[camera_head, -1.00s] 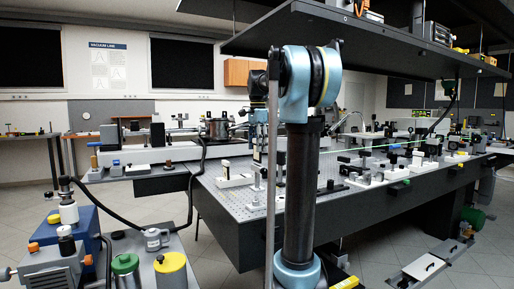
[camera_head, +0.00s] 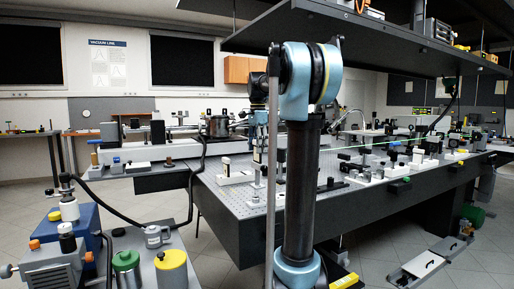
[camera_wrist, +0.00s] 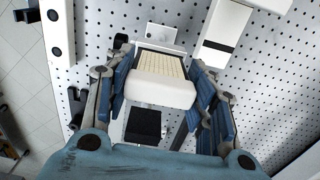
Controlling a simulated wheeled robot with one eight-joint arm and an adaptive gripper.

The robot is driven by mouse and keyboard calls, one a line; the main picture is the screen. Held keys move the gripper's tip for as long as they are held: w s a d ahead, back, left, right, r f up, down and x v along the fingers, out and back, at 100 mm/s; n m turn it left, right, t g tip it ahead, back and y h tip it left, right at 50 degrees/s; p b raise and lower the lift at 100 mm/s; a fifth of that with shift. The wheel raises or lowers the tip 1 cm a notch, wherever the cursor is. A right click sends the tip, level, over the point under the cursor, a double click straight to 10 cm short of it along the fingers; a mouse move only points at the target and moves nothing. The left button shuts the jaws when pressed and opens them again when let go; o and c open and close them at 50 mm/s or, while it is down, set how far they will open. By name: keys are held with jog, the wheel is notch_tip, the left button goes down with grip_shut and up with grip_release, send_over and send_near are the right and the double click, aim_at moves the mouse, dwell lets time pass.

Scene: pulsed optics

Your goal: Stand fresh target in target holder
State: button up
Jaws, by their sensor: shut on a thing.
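In the wrist view a white block with a cream, finely lined face (camera_wrist: 162,78), which looks like the fresh target, sits between the blue fingers of my gripper (camera_wrist: 160,88). The fingers are shut on its two sides. It is above the perforated table top. A black square piece (camera_wrist: 143,124) shows just below it, and a white plate with a hole (camera_wrist: 160,36) lies beyond it. I cannot tell which of these is the target holder, nor whether the block touches anything. In the head view my gripper (camera_head: 262,142) is partly hidden behind my arm.
The perforated optical table (camera_head: 228,193) carries several mounts and posts to the right. A white bar (camera_wrist: 226,32) stands close to the right of the held block. A grey shelf (camera_head: 375,45) hangs overhead. A cart with a yellow-lidded can (camera_head: 171,272) stands at front left.

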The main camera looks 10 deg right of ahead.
jog(key=shift+f, duration=0.65)
jog(key=o, duration=1.6)
jog(key=shift+f, duration=0.1)
notch_tip(320, 180, up, 16)
jog(key=shift+w+f, duration=0.1)
